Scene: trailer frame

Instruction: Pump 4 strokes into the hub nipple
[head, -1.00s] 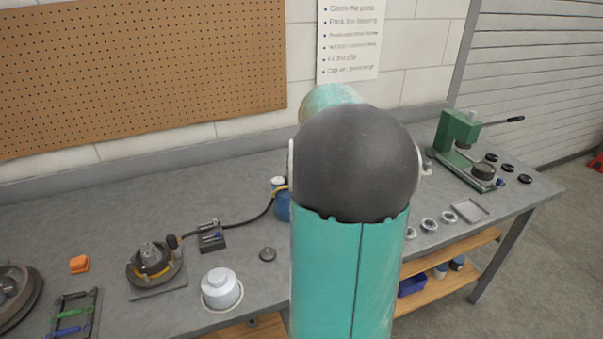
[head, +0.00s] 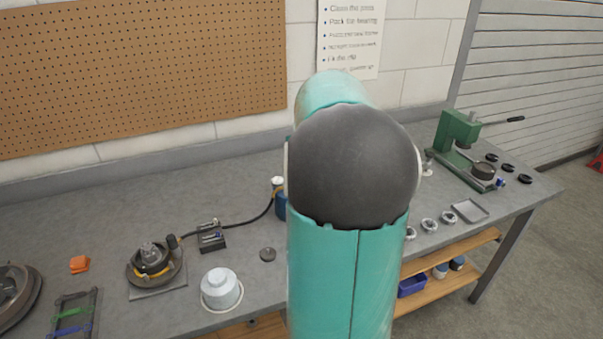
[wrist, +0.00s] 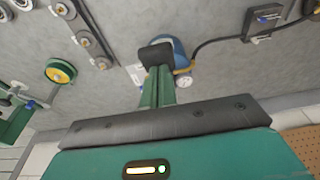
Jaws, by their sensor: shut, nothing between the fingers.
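The blue grease pump (head: 281,207) stands on the bench, mostly hidden behind my arm in the head view. The wrist view shows its blue body (wrist: 181,54) from above, with a brass-coloured fitting and a black hose. My gripper (wrist: 157,52) is shut and empty; its dark tips overlap the pump in the wrist view. I cannot tell whether they touch it. The hose (head: 244,221) runs left to the hub (head: 150,264), which has a yellow ring and sits on a plate. The hose's dark end (head: 172,241) is at the hub; the nipple itself is too small to make out.
A dark block (head: 211,237) stands by the hose. A green press (head: 460,140), several rings and a tray (head: 470,210) lie right. An orange block (head: 79,264) is left.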

